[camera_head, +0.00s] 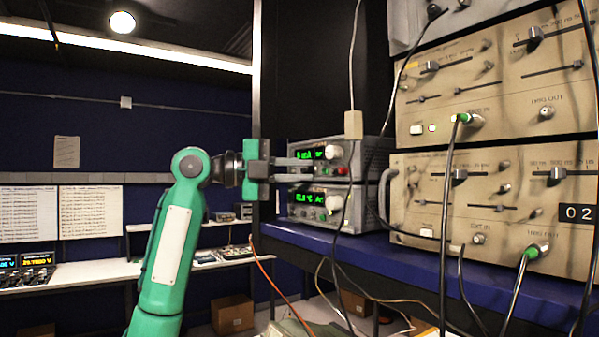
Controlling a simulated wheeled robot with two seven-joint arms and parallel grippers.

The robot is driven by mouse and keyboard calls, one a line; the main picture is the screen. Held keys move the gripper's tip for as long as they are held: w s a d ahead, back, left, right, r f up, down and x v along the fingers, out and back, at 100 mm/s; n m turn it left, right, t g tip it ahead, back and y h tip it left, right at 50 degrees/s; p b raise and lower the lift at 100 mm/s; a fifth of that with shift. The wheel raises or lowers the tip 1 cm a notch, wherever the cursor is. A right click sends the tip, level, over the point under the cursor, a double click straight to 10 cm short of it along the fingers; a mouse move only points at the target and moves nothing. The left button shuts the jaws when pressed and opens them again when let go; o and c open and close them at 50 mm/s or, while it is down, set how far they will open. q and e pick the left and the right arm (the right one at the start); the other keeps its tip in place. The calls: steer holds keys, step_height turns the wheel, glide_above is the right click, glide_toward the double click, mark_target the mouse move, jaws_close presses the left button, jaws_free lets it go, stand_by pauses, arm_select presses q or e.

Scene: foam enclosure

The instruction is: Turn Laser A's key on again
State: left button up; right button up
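Two small grey units with green digital displays stand stacked on the blue shelf, the upper unit (364,158) on the lower unit (361,204). Each has a round knob at the right of its front: the upper knob (333,152) and the lower knob (334,202). No label for Laser A is readable, and I cannot make out a key. My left gripper (312,170) comes in from the left, its two fingers apart, one above the other, in front of the units near their seam. Nothing shows between the fingers. Whether they touch a panel I cannot tell. My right gripper is out of view.
Large beige instruments (490,195) with sliders and plugged cables fill the right side. A pale cable with a connector (353,124) hangs in front of the grey units. The blue shelf (400,262) has loose cables below it.

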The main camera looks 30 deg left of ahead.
arm_select(q)
steer(key=b+v, duration=0.4)
steer(key=v, duration=0.9)
steer(key=shift+s+a+b, duration=0.15)
steer(key=shift+s+b, duration=0.05)
steer(key=shift+b, duration=0.1)
